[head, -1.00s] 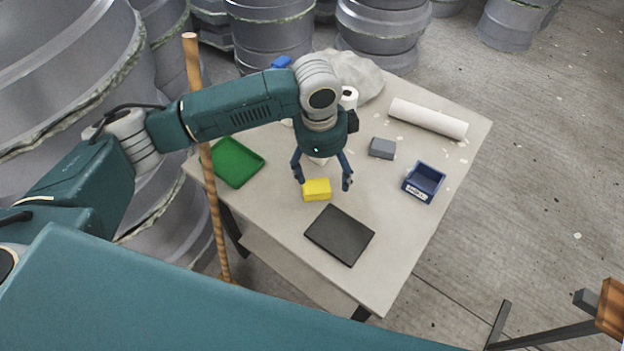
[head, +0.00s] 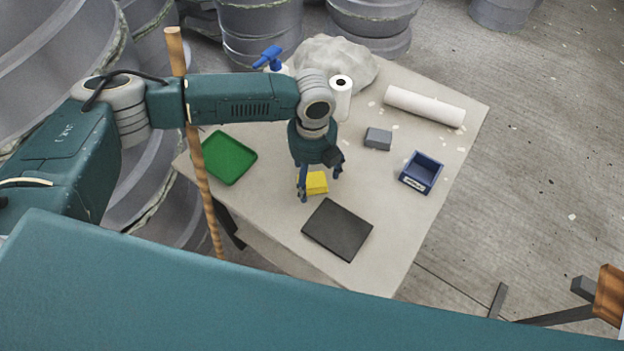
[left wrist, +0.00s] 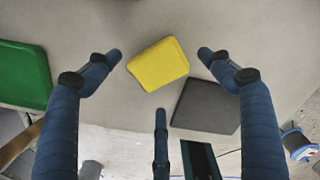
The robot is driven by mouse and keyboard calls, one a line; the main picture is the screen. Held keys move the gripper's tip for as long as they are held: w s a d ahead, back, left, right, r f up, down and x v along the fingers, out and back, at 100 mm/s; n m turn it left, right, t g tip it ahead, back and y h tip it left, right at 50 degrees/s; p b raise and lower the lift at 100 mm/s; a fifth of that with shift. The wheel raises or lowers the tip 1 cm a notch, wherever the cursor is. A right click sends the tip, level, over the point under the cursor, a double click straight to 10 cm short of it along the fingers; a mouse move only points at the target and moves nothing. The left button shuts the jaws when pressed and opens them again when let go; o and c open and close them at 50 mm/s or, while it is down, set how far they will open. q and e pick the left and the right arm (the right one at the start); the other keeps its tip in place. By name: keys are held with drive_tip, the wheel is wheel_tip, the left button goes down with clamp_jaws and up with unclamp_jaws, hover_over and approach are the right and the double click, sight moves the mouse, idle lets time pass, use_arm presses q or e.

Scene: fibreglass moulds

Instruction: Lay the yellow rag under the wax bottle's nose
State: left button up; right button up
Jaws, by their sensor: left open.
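The yellow rag (head: 317,183) is a folded pad lying flat on the table, behind the dark flat panel. My left gripper (head: 320,187) is over it, fingers pointing down and open. In the left wrist view, the rag (left wrist: 159,63) shows between the spread fingertips (left wrist: 161,60), with nothing gripped. I cannot tell the exact height of the tips above it. A bottle with a blue trigger head (head: 268,58), likely the wax bottle, stands at the back of the table. My forearm hides most of its body. My right gripper is not in view.
The table (head: 405,225) also bears a green tray (head: 229,158), a dark panel (head: 338,230), a grey block (head: 378,139), a blue bin (head: 422,172), a white roll (head: 424,106), an upright paper roll (head: 342,98) and a pale crumpled heap (head: 337,60). A wooden pole (head: 196,150) stands at the left edge.

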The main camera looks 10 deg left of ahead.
use_arm(q)
drive_tip(key=shift+f, duration=1.2)
drive_tip(key=c, duration=1.3)
drive_tip(key=shift+c, duration=0.8)
wheel_tip(320, 180, up, 28)
drive_tip(key=b, duration=0.3)
drive_tip(key=s+a+f+n, duration=0.2)
drive_tip(key=s+a+n, duration=0.1)
drive_tip(key=n, duration=0.7)
drive_tip(key=s+a+f+n, duration=0.3)
drive_tip(key=s+n, duration=0.2)
drive_tip(key=n, duration=0.6)
drive_tip(key=s+a+f+n, duration=0.2)
drive_tip(key=s+a+n, duration=0.1)
drive_tip(key=n, duration=0.7)
drive_tip(key=shift+s+f+n, duration=0.3)
drive_tip(key=shift+s+f, duration=0.1)
drive_tip(key=shift+s, duration=0.1)
